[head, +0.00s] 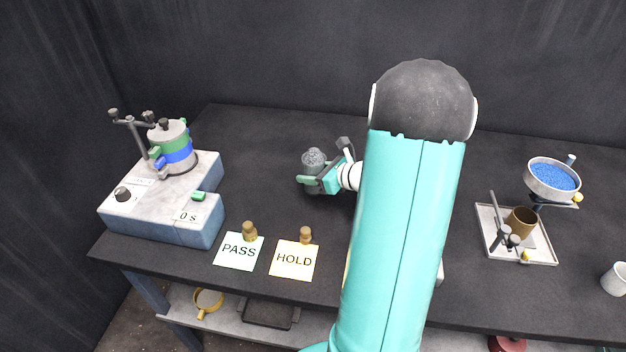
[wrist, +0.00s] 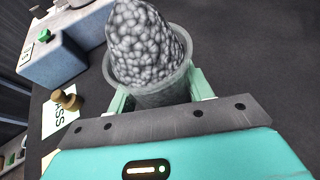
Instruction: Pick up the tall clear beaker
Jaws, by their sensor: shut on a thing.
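My gripper (head: 322,181) is shut on the clear beaker (head: 313,158) above or on the dark tabletop, near the middle of the table. The beaker is heaped with grey pebble-like grains. In the wrist view, the beaker (wrist: 157,97) stands between the two pale green fingers of my gripper (wrist: 160,98), with the grain heap rising past its rim. I cannot tell whether the beaker's base touches the table. My own arm hides part of the table to the right of the gripper.
A grey shaker machine (head: 165,207) with a green and blue sieve stack (head: 172,148) stands at left. PASS (head: 239,252) and HOLD (head: 294,261) cards lie in front, each with a wooden stopper-like piece. At right are a tray (head: 545,257) with a brown cup, a bowl of blue grains (head: 553,180) and a white mug (head: 615,279).

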